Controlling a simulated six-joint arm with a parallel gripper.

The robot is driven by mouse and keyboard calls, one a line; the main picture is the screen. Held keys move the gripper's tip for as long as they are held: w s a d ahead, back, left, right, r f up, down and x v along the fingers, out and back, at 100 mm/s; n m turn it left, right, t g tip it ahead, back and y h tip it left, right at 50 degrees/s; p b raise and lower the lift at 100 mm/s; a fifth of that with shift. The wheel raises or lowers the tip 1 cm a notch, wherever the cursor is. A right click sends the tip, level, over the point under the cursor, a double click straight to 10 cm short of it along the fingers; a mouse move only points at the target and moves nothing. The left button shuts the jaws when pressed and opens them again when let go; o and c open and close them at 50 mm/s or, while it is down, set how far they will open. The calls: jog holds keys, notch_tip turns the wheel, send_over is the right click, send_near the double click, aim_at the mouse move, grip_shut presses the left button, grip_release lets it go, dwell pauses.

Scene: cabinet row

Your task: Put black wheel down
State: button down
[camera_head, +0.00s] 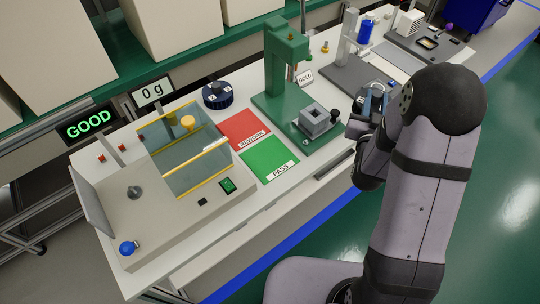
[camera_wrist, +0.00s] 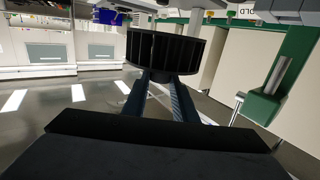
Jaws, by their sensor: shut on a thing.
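The black wheel (camera_wrist: 165,52), a ribbed dark disc, sits between my fingertips in the wrist view. My gripper (camera_wrist: 162,82) is shut on it, with its two blue fingers reaching to the wheel's underside in the picture. In the head view my gripper (camera_head: 374,97) is at the right of the white table, near the grey stand; the wheel is partly hidden there by the fingers and arm. I cannot tell from these views whether the wheel touches a surface.
A green press (camera_head: 285,85) with a grey block stands left of my gripper. A glass-walled scale (camera_head: 185,150) is at left.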

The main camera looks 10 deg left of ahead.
jog(key=a+r+n+y, duration=0.1)
jog(key=a+n+y, duration=0.2)
jog(key=a+y, duration=0.3)
jog(key=n+g+y, duration=0.8)
jog(key=n+y, duration=0.3)
jog(key=y, duration=0.1)
send_over(276, 162)
notch_tip(276, 162, down, 3)
jog(key=shift+w+f, duration=0.1)
jog(key=shift+f, duration=5.05)
jog(key=shift+f, duration=0.1)
jog(key=c, duration=1.8)
grip_release()
jog(key=shift+f, duration=0.15)
jog(key=shift+c, duration=0.2)
jog(key=o, duration=0.4)
